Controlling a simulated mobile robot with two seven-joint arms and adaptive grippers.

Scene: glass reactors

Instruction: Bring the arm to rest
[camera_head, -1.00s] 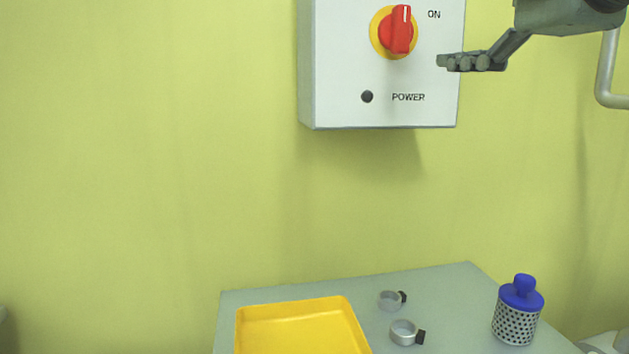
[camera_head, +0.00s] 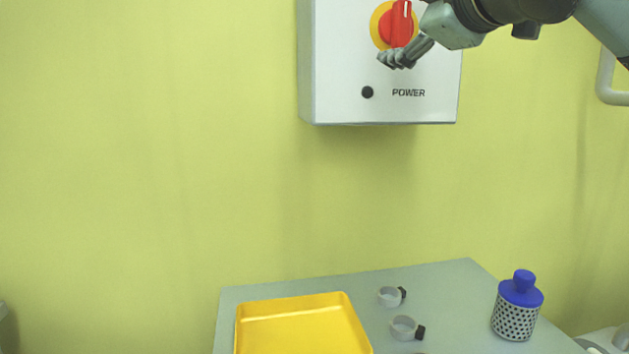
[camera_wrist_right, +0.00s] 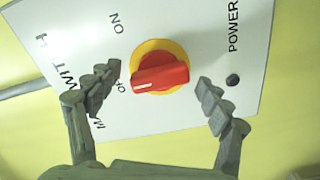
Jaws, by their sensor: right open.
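My right gripper (camera_head: 400,56) reaches in from the upper right of the head view, in front of a white switch box. In the right wrist view, the right gripper (camera_wrist_right: 158,92) is open, with its two fingers apart and nothing between them. The red rotary knob (camera_wrist_right: 160,73) on its yellow disc lies between and beyond the fingers; I cannot tell whether a finger touches it. The knob (camera_head: 397,24) also shows in the head view, with its handle upright. My left gripper is out of view.
The switch box (camera_head: 335,70) is on a yellow-green wall. Below, a grey table (camera_head: 450,300) holds a yellow tray (camera_head: 300,325), two ring clamps (camera_head: 390,297) (camera_head: 405,328) and a blue-capped perforated cylinder (camera_head: 516,308). A pale pipe (camera_head: 607,85) runs at the right.

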